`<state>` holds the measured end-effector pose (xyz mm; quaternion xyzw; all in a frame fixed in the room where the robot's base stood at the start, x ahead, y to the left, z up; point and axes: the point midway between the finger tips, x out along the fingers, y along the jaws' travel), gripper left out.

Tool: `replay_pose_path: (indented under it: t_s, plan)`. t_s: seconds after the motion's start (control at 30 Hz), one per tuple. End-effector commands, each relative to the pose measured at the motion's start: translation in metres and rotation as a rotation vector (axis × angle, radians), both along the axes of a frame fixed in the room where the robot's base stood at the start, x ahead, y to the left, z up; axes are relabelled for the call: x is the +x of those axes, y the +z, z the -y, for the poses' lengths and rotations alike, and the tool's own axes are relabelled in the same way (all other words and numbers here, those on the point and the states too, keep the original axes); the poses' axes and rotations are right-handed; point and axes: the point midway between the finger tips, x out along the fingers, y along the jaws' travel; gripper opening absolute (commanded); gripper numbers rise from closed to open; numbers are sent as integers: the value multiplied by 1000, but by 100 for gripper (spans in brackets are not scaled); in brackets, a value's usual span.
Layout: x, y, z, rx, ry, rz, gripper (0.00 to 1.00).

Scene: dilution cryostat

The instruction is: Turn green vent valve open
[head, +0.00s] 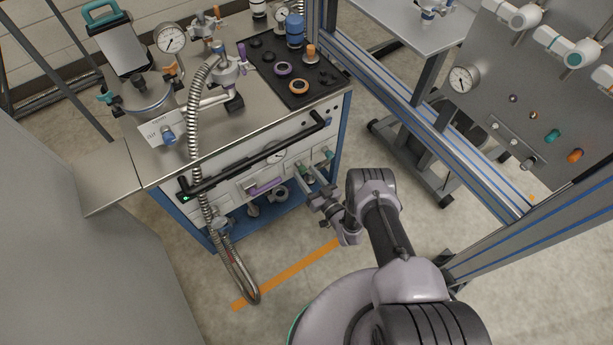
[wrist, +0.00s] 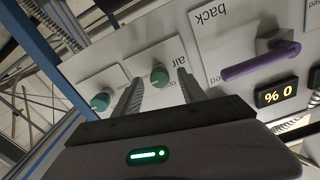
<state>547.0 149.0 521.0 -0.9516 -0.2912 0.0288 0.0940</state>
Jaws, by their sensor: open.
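A green knob (wrist: 160,73), which looks like the green vent valve, sits on the white front panel (wrist: 130,65) in the wrist view. It lies between the tips of my open gripper (wrist: 160,78), with a gap on each side. In the head view the green knob (head: 308,169) is on the cart's lower front panel, with my gripper (head: 311,190) close in front of it. Lettering beside the knob is upside down and partly hidden by a finger. I cannot tell whether the fingertips reach around the knob.
A teal knob (wrist: 100,102) is beside the left finger. A black rail (head: 250,158) runs above the panel, and a metal hose (head: 203,190) hangs left.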

Motion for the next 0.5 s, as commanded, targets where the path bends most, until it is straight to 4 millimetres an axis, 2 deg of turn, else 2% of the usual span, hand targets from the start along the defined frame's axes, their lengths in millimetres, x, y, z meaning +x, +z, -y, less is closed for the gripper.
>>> replay_pose_path:
  t_s: [0.3, 0.37, 0.5]
  plan:
    - [5, 1, -3, -1, 0, 1, 49]
    - [5, 1, -3, -1, 0, 1, 39]
    - [5, 1, -3, -1, 0, 1, 11]
